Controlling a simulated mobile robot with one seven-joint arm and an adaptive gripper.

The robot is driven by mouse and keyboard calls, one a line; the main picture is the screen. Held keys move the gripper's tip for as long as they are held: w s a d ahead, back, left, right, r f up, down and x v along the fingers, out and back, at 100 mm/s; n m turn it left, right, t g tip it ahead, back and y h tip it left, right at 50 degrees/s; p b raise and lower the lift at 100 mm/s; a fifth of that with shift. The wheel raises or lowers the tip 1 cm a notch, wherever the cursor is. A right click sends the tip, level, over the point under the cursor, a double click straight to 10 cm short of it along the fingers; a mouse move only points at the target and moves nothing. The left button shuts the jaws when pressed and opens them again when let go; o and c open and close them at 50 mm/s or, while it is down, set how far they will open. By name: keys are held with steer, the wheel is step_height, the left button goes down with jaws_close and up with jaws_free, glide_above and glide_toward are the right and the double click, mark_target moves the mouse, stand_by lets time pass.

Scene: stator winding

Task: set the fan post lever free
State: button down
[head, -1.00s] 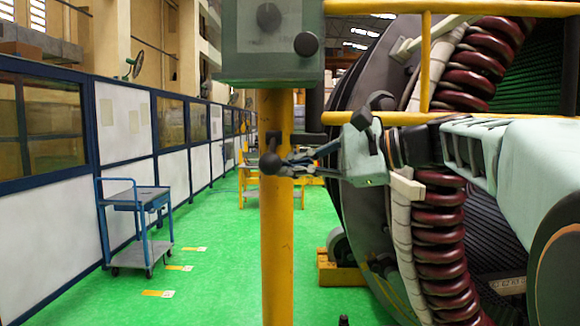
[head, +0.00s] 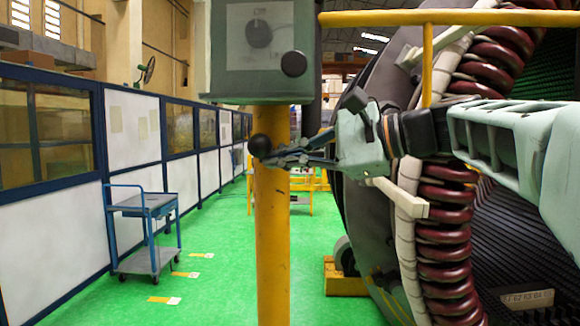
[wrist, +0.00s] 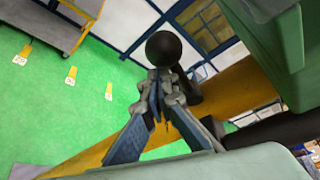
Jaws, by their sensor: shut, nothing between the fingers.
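The fan post lever shows as a black ball knob (head: 260,145) on the yellow post (head: 271,245), below the grey-green box. Its arm and pivot are mostly hidden behind my fingers. My gripper (head: 278,160) reaches in from the right, its fingers closed together with nothing between them. The fingertips are right at the ball's lower right side. In the wrist view the ball (wrist: 163,48) sits just beyond the closed fingertips (wrist: 157,84), in front of the wall panels. I cannot tell whether tips and ball touch.
The grey-green box (head: 235,82) with dark knobs tops the post. A yellow rail (head: 450,17) and the large stator with dark red coils (head: 445,240) stand close on the right. A blue cart (head: 147,230) stands at left. Green floor (head: 225,280) between is open.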

steer(key=shift+a+r+p, duration=0.15)
steer(key=shift+r+p, duration=0.35)
steer(key=shift+r, duration=0.7)
step_height(320, 180, down, 5)
steer(key=b, duration=0.3)
steer(key=d+r, duration=0.4)
steer(key=d, duration=0.5)
steer(key=shift+d+r, duration=0.35)
steer(key=shift+d, duration=0.05)
